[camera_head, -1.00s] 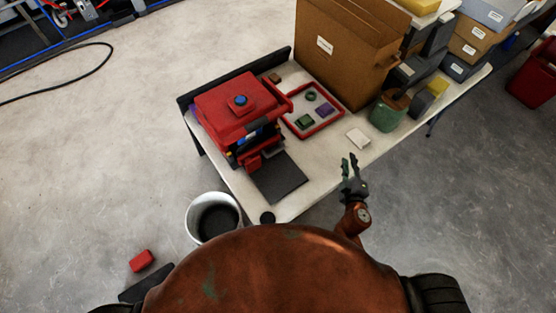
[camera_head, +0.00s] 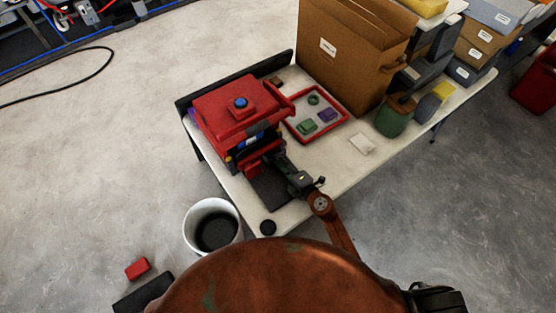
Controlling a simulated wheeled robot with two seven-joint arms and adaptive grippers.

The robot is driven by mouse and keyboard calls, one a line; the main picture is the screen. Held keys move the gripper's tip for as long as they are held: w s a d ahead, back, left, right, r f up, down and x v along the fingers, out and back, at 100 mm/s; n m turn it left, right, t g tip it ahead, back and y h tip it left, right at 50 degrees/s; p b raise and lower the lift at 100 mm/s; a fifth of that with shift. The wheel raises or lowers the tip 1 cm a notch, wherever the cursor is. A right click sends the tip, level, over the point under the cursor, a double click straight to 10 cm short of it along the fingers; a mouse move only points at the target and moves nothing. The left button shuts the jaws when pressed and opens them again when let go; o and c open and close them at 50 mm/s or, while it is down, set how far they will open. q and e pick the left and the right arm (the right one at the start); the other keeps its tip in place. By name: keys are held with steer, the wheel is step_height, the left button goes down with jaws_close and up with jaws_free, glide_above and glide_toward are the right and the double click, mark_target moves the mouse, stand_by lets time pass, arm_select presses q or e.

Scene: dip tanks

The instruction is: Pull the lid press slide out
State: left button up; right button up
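The lid press (camera_head: 222,103) is a red machine with a blue button on top, at the left end of the white table. A red block (camera_head: 249,170) shows low at its front, probably the slide's front; I cannot tell how far the slide is out. A dark flat plate (camera_head: 268,195) lies in front of it, partly hidden by my arm. My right gripper (camera_head: 275,162) is at the press's front, beside the red block and above the plate. Its fingertips are small and dark, so touching and finger opening cannot be told. My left gripper is not in view.
A red-rimmed tray (camera_head: 344,119) with small green and purple parts is right of the press. A big cardboard box (camera_head: 345,60), a white block (camera_head: 362,143) and a green container (camera_head: 394,117) stand farther right. A white bucket (camera_head: 190,225) stands on the floor by the table's front corner.

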steer(key=shift+w+a+f, duration=0.15)
steer(key=shift+w+a, duration=0.2)
steer(key=shift+w, duration=0.25)
steer(key=shift+c, duration=0.6)
jaws_close()
